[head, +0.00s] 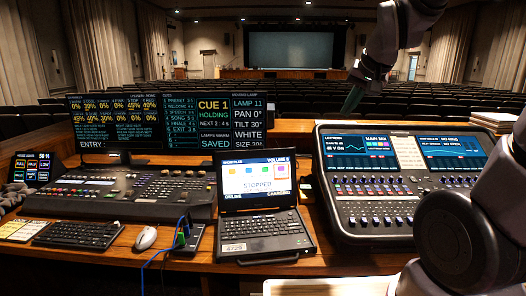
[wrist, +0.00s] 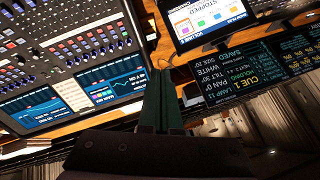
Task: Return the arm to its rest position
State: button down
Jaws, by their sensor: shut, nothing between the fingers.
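My arm rises on the right side of the head view, with its dark links in front of the mixing desk's right end. My gripper (head: 351,100) hangs above the back edge of the mixing desk (head: 347,206), pointing down and apart from it. In the wrist view its fingers (wrist: 164,80) are together, with nothing between them. The mixing desk (wrist: 60,50) also shows in the wrist view, at the left, with its faders and lit screens.
An open laptop (head: 262,225) stands left of the mixing desk. A lighting console (head: 130,188) with monitors (head: 165,122) fills the left. A white mouse (head: 146,238), a keyboard (head: 78,235) and blue cables (head: 155,258) lie in front. Books (head: 495,121) are stacked at the back right.

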jog(key=s+d+r, duration=0.1)
jog(key=s+r, duration=0.1)
jog(key=s, duration=0.4)
jog(key=s+d+r, duration=0.2)
jog(key=s, duration=0.5)
jog(key=shift+r, duration=0.15)
